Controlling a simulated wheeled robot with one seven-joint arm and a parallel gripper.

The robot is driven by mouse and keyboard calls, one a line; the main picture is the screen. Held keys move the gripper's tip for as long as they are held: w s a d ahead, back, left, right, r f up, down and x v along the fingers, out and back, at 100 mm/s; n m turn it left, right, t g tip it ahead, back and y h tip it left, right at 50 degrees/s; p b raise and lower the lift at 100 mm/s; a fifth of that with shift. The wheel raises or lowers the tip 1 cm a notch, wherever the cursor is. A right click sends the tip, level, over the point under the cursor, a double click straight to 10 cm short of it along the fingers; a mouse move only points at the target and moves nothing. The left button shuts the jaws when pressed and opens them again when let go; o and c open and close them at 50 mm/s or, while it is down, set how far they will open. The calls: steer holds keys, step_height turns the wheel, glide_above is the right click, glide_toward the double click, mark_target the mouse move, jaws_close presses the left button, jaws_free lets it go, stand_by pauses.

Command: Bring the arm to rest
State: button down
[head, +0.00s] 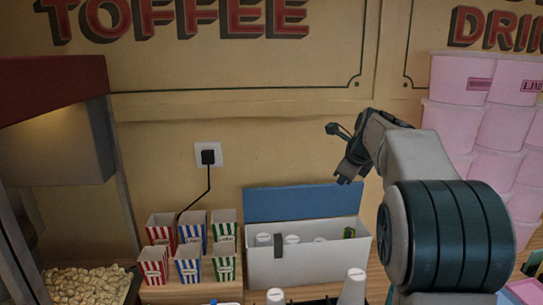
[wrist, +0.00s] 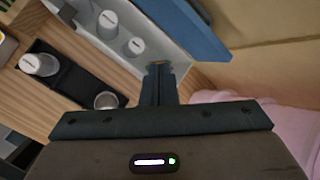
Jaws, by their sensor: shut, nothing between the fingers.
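My arm reaches in from the right in the head view, bent at the elbow. My gripper (head: 337,155) hangs in the air above the right part of the long white box, in front of the cream wall. In the wrist view my gripper (wrist: 159,70) has its fingers together, with nothing held between them. The white box (head: 290,270) has its blue lid (head: 290,203) raised, and several white-capped items stand inside it.
Striped popcorn boxes (head: 188,271) stand left of the white box, below a wall plug (head: 208,156). A popcorn machine (head: 60,140) fills the left. Stacked pink tubs (head: 475,120) stand at the right. Cups and a black tray (wrist: 72,85) lie in front. Air around the gripper looks clear.

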steer(key=s+a+f+n+g+b, duration=0.1)
steer(key=s+f+n, duration=0.5)
steer(key=s, duration=0.6)
steer(key=s+a+f+n+g+b, duration=0.1)
steer(key=s+a+f+n, duration=0.1)
steer(key=s+f+n, duration=0.4)
steer(key=s+a+f+n+g+h+b, duration=0.1)
steer(key=s+f+n, duration=0.4)
steer(key=s+n, duration=0.8)
steer(key=s+a+b, duration=0.1)
steer(key=s, duration=0.5)
steer(key=shift+s+a+f, duration=0.15)
steer(key=shift+s+f, duration=0.05)
steer(key=shift+f, duration=0.2)
